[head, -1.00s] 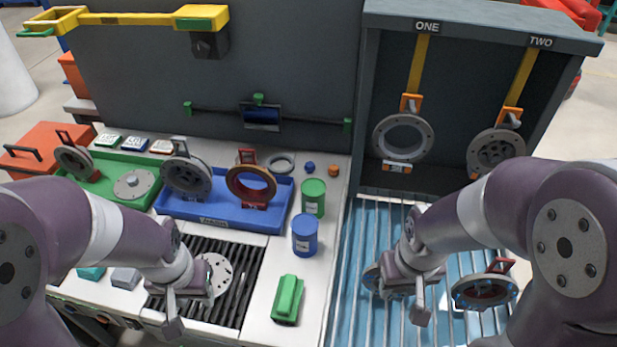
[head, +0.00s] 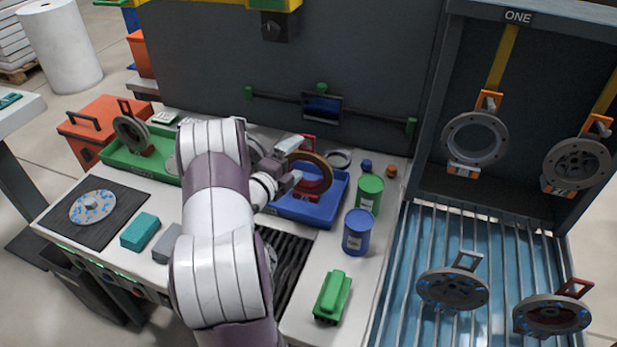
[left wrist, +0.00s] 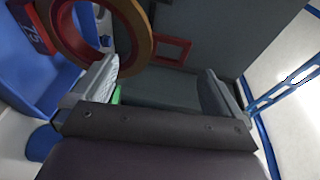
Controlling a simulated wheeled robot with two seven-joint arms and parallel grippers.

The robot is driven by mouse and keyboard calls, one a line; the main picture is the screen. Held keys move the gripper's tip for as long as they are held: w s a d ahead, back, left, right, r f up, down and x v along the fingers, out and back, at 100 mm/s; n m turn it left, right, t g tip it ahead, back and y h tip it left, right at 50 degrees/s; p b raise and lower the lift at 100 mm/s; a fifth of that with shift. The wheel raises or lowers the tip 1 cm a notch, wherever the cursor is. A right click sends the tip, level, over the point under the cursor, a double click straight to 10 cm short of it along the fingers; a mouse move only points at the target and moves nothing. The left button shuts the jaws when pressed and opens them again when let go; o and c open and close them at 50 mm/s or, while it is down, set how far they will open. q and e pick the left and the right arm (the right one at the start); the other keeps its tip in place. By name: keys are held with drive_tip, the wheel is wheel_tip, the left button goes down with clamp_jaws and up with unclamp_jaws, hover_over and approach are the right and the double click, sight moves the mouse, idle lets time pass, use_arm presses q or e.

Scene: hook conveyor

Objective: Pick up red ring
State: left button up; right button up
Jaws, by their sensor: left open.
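The red ring (head: 326,172) stands upright at the right end of the blue tray (head: 327,221). It has a brown-orange face, a red inner wall and a square red handle on top. My left gripper (head: 291,163) is open just left of the ring, at the height of its upper half. In the left wrist view the ring (left wrist: 142,42) is close, beside the left finger, and its red handle shows beyond the gap between the fingers (left wrist: 162,70). The fingers hold nothing. My right gripper is not in view.
My left arm hides part of the blue tray. Green (head: 369,192) and blue (head: 357,232) cans stand right of it. A green tray (head: 118,155) holds another ring. Two ring parts lie on the blue slatted surface (head: 405,290); others hang on hooks at right.

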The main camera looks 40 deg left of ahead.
sight(306, 154)
use_arm(q)
drive_tip(key=w, duration=0.2)
drive_tip(key=w+p, duration=0.1)
drive_tip(key=w, duration=0.1)
drive_tip(key=w+a, duration=0.1)
drive_tip(key=w, duration=0.1)
drive_tip(key=shift+f, duration=0.4)
drive_tip(key=shift+w+f, duration=0.15)
drive_tip(key=shift+w, duration=0.25)
drive_tip(key=shift+s, duration=0.15)
drive_tip(key=c, duration=0.5)
drive_tip(key=shift+r, duration=0.2)
drive_tip(key=c, duration=1.3)
